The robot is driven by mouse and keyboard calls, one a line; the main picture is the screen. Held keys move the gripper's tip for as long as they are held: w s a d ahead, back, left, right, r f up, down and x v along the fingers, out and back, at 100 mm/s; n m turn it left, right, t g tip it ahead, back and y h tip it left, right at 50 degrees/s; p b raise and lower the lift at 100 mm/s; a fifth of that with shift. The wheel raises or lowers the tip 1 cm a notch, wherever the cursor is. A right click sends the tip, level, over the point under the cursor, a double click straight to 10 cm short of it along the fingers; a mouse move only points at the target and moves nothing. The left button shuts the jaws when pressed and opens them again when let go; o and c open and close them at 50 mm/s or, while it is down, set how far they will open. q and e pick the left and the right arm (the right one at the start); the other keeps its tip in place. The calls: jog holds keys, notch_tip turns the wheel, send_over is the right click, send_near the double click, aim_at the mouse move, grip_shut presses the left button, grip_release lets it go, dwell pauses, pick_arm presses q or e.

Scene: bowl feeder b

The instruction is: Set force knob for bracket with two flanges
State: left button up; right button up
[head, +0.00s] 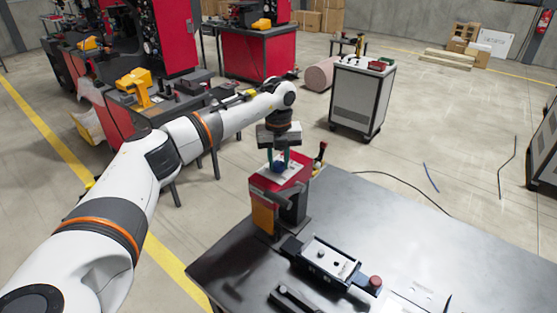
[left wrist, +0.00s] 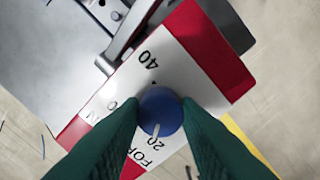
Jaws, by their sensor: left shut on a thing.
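The force knob (left wrist: 160,112) is blue and round, with a white pointer line on it. It sits on a white dial plate (left wrist: 186,28) with printed numbers, of which 40 and 20 are readable. The pointer line lies close to the 20. The plate is on top of a red machine (head: 262,186) at the table's back left corner. My left gripper (left wrist: 160,120) has its two green fingers shut on the knob from both sides; in the head view it reaches down onto the machine top. The bracket with two flanges cannot be made out. My right gripper is not in view.
On the dark table (head: 400,235) stand a device with a red button (head: 375,282) and a black block (head: 295,300) near the front. A lever with a red knob (head: 322,146) rises beside the machine. A white cabinet (head: 358,95) stands behind.

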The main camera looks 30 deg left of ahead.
pick_arm(q)
jog(key=shift+w+r+n, duration=0.15)
jog(key=shift+r+n, duration=0.1)
jog(key=shift+n, duration=0.65)
jog(key=o, duration=1)
jog(key=shift+c, duration=0.2)
jog(key=shift+f, duration=0.15)
